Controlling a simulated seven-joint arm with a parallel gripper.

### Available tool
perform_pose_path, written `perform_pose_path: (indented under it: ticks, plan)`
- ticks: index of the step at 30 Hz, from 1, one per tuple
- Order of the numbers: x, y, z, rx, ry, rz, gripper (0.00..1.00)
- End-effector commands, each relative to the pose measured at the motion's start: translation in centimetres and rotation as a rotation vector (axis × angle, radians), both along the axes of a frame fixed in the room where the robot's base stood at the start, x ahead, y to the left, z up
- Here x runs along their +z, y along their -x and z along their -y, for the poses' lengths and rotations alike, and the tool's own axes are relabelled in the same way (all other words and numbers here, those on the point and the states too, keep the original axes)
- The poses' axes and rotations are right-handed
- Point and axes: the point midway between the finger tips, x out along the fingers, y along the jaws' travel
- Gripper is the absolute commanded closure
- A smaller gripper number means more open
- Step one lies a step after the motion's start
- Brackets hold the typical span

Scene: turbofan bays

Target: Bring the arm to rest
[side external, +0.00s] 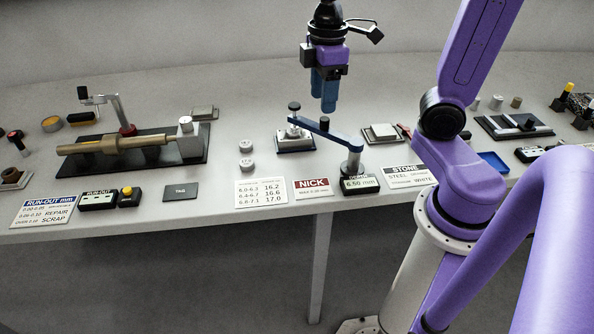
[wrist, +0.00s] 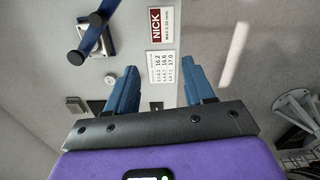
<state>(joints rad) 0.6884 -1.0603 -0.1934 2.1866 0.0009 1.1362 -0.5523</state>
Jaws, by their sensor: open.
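My gripper (side external: 324,90) hangs in the air above the bench, over the back of the blue-armed gauge, fingers pointing down. In the wrist view its two blue fingers (wrist: 157,92) stand apart with nothing between them. The blue-armed gauge (side external: 325,132) stands on the bench below, its black knob end over a small metal block on a dark plate. It also shows at the upper left of the wrist view (wrist: 91,36). My gripper touches nothing that I can see.
A shaft (side external: 120,143) lies on a dark fixture at left. Two small grey discs (side external: 246,155) sit left of the gauge. Cards, including the red NICK card (side external: 312,188), line the front edge. A blue tray (side external: 493,163) is at right. The bench behind the gauge looks clear.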

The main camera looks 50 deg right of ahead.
Motion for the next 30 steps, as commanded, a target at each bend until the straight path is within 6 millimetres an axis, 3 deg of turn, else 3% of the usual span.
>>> perform_pose_path:
  ticks: [9,18,24,30]
  plan:
    - [-2.6,6.5,-4.1,0.086,-0.007,0.004,0.47]
    - [-4.7,12.9,-5.5,0.152,-0.016,0.004,0.47]
    - [-5.4,15.0,-5.5,0.172,-0.019,0.004,0.47]
    - [-5.5,15.3,-5.5,0.173,-0.021,0.004,0.47]
